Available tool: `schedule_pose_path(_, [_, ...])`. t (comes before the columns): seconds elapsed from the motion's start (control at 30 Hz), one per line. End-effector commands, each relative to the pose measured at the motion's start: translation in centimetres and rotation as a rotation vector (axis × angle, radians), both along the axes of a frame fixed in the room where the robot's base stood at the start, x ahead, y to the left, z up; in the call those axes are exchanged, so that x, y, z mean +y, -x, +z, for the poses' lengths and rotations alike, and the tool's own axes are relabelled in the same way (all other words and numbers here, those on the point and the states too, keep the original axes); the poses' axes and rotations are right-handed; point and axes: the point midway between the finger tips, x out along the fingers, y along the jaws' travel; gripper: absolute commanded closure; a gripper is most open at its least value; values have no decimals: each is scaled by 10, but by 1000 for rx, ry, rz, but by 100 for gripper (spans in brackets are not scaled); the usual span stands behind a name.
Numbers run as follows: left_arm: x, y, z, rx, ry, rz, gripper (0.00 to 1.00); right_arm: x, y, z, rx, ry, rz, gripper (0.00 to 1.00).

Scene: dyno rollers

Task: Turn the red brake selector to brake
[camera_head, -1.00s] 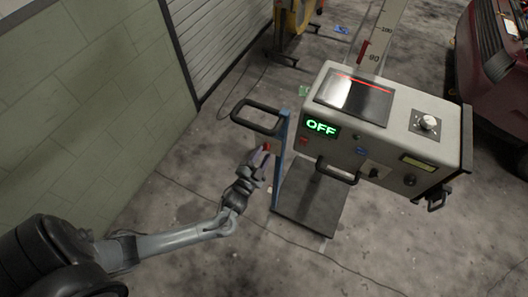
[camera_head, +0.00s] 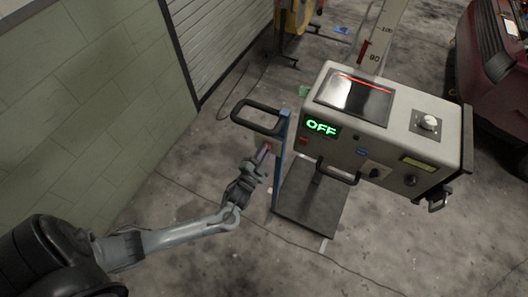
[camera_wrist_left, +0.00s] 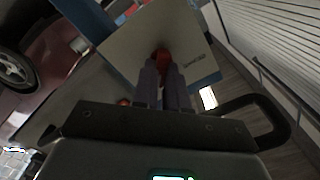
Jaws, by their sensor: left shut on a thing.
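The red brake selector (camera_wrist_left: 161,58) sits on a pale panel (camera_wrist_left: 185,35) in the left wrist view. My left gripper (camera_wrist_left: 160,75) is shut on it, with its two fingers hiding part of the knob. In the head view my left gripper (camera_head: 262,155) is at the left side of the control cabinet (camera_head: 385,118), by the blue post, and only a little red shows at its fingertips. A green display (camera_head: 321,127) on the cabinet reads OFF. The selector's exact angle is hard to tell. My right gripper is not in view.
A black handle (camera_head: 257,114) juts left from the blue post (camera_head: 280,160), close above my left gripper. A second handle (camera_head: 337,171) is on the cabinet front. A red vehicle (camera_head: 493,65) stands at the right.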

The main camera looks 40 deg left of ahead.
Motion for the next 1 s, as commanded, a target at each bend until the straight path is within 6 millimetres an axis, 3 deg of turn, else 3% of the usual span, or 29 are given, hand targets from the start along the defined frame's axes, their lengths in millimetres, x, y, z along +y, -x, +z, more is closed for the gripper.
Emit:
schedule_pose_path(0.37, [1,0,1,-24,91,2,100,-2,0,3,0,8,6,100])
schedule_pose_path(1.0, [4,1,2,-160,635,4,100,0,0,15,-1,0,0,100])
